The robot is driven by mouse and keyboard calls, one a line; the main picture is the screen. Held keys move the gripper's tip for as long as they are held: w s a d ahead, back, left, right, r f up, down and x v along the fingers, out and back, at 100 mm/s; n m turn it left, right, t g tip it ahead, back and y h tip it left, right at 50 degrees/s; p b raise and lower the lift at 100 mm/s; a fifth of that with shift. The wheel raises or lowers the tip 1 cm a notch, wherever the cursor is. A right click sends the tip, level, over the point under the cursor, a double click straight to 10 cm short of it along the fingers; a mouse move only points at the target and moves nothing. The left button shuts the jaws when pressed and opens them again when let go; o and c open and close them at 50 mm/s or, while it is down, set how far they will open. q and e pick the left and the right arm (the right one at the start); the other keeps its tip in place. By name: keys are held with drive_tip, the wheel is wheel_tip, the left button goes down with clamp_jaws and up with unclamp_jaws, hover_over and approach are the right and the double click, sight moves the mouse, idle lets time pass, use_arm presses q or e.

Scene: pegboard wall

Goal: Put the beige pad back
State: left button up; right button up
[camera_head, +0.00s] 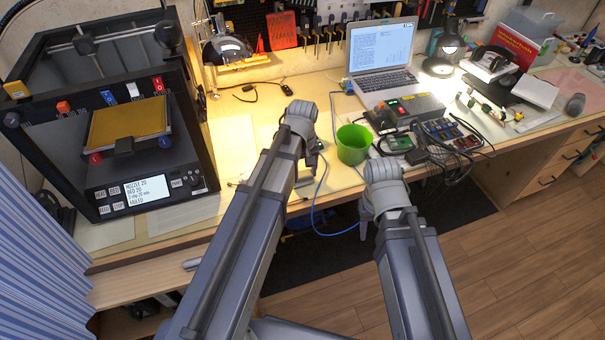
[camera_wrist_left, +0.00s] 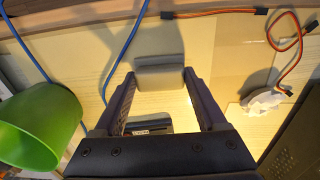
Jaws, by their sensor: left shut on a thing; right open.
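The beige pad (camera_wrist_left: 160,76) shows in the left wrist view as a small greyish-beige block between the fingertips of my left gripper (camera_wrist_left: 160,82). The gripper is shut on it, above the pale worktop. In the head view, my left wrist hides the pad and most of the left jaws. My right gripper (camera_head: 421,156) is a small dark shape beyond my right wrist, over the electronics on the bench. It is open, and I see nothing held in it. Which place the pad belongs in cannot be told from these views.
A green cup (camera_head: 353,144) stands between my wrists and left of the left gripper in its wrist view (camera_wrist_left: 38,125). A blue cable (camera_wrist_left: 122,50) and an orange lead (camera_wrist_left: 285,45) lie nearby. A 3D printer (camera_head: 125,115) fills the left; a laptop (camera_head: 382,60) stands behind.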

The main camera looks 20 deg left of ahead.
sight(303, 174)
use_arm(q)
drive_tip(key=shift+f, duration=0.15)
drive_tip(key=o, duration=1.1)
drive_tip(key=shift+o, duration=0.2)
wheel_tip(303, 174, up, 12)
drive_tip(key=p, duration=1.2)
drive_tip(key=s+d+m+y, duration=0.1)
drive_tip(key=s+d+m, duration=0.9)
drive_tip(key=s, duration=0.4)
drive_tip(key=shift+s+d+r+m, duration=0.15)
drive_tip(key=shift+d+r+m, duration=0.05)
drive_tip(key=shift+d+m, duration=0.1)
